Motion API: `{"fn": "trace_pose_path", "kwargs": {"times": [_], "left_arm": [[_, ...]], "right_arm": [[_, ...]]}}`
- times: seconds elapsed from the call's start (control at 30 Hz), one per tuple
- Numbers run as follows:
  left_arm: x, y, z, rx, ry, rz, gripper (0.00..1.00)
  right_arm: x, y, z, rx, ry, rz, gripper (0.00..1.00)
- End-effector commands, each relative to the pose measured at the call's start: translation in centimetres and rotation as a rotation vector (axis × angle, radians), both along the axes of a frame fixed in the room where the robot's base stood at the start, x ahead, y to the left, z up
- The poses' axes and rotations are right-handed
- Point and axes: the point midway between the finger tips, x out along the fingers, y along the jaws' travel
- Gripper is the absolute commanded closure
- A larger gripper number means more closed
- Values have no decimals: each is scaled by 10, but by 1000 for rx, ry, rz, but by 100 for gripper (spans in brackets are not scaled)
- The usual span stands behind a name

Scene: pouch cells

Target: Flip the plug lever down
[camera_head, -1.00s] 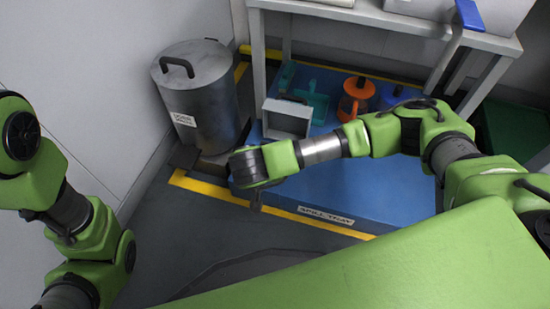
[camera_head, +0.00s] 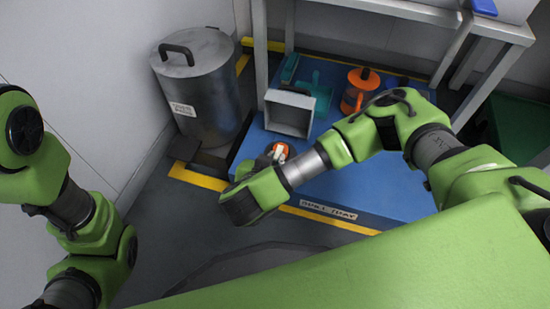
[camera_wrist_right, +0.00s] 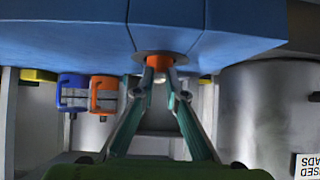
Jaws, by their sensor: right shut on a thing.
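In the right wrist view, an orange plug (camera_wrist_right: 159,62) sits in a dark round fitting on the wall of the blue spill tray (camera_wrist_right: 70,38). A small pale piece, seemingly the plug lever (camera_wrist_right: 159,78), projects from it between my fingertips. My right gripper (camera_wrist_right: 160,87) has its teal fingers closed in on this piece. The head view shows the right wrist over the tray's front left corner; its fingers and the plug there are hidden behind it. My left arm is at the left edge of the head view, and its gripper is not visible.
A metal bin (camera_head: 195,90) stands left of the tray. On the tray are a grey open box (camera_head: 289,112), an orange can (camera_head: 360,90), a teal tool (camera_head: 318,92) and a small orange-and-white item (camera_head: 279,152). A bench frame (camera_head: 400,10) rises behind. The floor in front is clear.

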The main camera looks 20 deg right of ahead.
Motion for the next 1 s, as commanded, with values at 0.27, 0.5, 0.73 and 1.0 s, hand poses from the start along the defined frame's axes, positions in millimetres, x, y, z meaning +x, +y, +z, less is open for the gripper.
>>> {"fn": "trace_pose_path", "kwargs": {"times": [0.27,0.5,0.73,1.0], "left_arm": [[0,0,0,0,0,0,100],[0,1,0,-2,2,-2,100],[0,0,0,-2,1,-1,100],[0,0,0,-1,-1,-1,100]], "right_arm": [[0,-1,-1,-1,2,-1,71],[-1,1,1,0,2,1,71],[-18,15,19,2,-1,7,71],[-39,30,37,2,-1,8,71]]}}
